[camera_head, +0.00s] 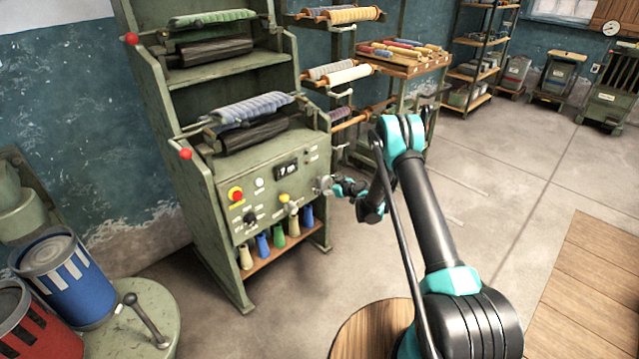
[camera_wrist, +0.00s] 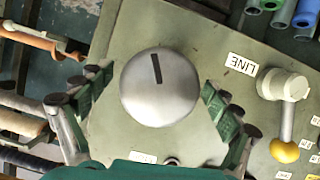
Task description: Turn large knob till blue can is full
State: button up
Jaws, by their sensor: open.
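The large knob (camera_wrist: 160,87) is a round silver dial with a dark pointer mark near the top of its face, tilted slightly left. It sits on the green machine's panel; in the head view the knob (camera_head: 323,184) shows small at the panel's right edge. My gripper (camera_wrist: 156,84) is open, with one green-padded finger on each side of the knob. In the head view my gripper (camera_head: 338,187) is at the knob. The blue can (camera_head: 72,287), with white stripes and a pale grey top, stands at the left.
A lever with a yellow ball (camera_wrist: 285,150) sits right of the knob, near a LINE label (camera_wrist: 241,64). Coloured bobbins (camera_head: 278,235) stand below. A red can (camera_head: 45,335) is beside the blue one.

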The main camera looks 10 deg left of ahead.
jog(key=shift+a, duration=0.1)
jog(key=shift+c, duration=0.6)
jog(key=c, duration=1.1)
